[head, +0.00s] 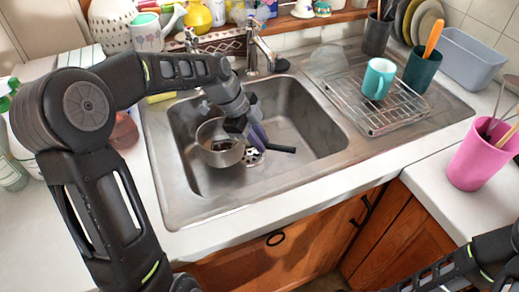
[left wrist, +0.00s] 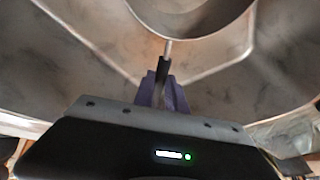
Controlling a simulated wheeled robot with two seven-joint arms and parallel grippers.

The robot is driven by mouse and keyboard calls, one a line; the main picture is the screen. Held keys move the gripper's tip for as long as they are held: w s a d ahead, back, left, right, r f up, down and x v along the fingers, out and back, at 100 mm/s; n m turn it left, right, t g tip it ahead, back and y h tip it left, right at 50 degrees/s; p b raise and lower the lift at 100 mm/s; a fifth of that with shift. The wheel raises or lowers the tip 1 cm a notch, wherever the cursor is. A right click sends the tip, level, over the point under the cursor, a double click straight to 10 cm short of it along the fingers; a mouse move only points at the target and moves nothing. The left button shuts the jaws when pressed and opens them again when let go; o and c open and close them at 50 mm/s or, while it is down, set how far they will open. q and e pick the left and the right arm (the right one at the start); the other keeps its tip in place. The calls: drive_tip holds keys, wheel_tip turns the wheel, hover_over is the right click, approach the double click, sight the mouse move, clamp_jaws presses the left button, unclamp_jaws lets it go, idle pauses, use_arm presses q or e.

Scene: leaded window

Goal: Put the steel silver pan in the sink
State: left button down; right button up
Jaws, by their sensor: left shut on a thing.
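The steel silver pan (head: 221,150) is inside the sink basin (head: 305,130), toward its left side, with its dark handle (head: 282,149) pointing right. My left gripper (head: 256,140) reaches down into the basin and is shut on the pan's handle. In the left wrist view, the purple fingers (left wrist: 164,92) close around the black handle, and the pan's rim (left wrist: 205,32) curves at the top. Whether the pan touches the basin floor is hard to tell. My right arm shows at the lower right of the head view, but its gripper is out of view.
A faucet (head: 262,48) stands behind the basin. A wire rack (head: 378,104) with a teal mug (head: 378,79) is on the drainboard at right. A pink cup (head: 482,155) stands on the right counter. The basin's right part is clear.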

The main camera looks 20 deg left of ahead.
use_arm(q)
drive_tip(key=shift+f, duration=1.9)
drive_tip(key=c, duration=1.4)
unclamp_jaws()
drive_tip(key=shift+o, duration=0.2)
drive_tip(key=v, duration=1.2)
drive_tip(key=shift+d, duration=0.1)
